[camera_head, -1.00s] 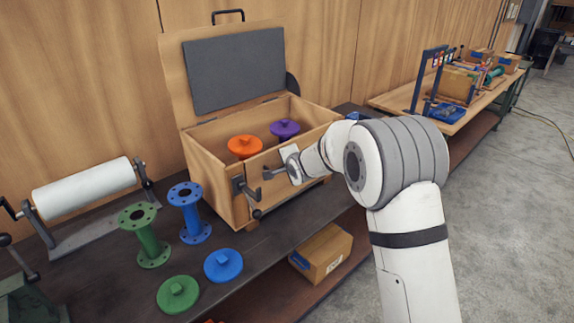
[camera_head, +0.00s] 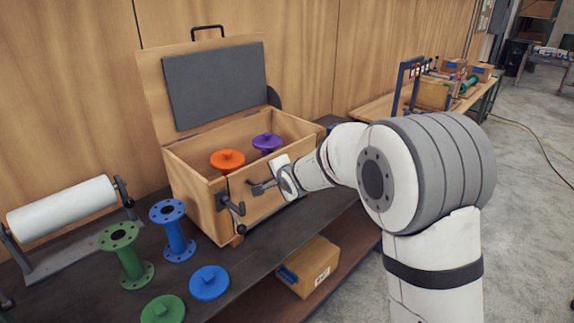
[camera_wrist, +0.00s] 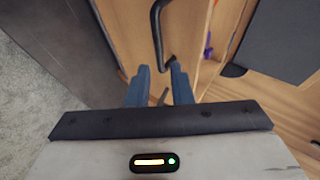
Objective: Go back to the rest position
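My gripper (camera_head: 258,188) is in front of the wooden box (camera_head: 193,205), close to its front wall, in the head view. In the wrist view its two blue fingers (camera_wrist: 160,66) are apart, with a gap between them. A dark bent handle (camera_wrist: 157,28) on the wooden face lies just beyond the fingertips. I cannot tell whether the fingers touch it. My arm reaches in from the right of the head view.
The box lid (camera_head: 215,85) stands open. An orange flanged part (camera_head: 227,160) and a purple one (camera_head: 267,143) are inside. Blue (camera_head: 172,230) and green (camera_head: 128,255) flanged pipes stand left on the dark bench, with blue (camera_head: 209,283) and green (camera_head: 163,310) discs. Open floor lies right.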

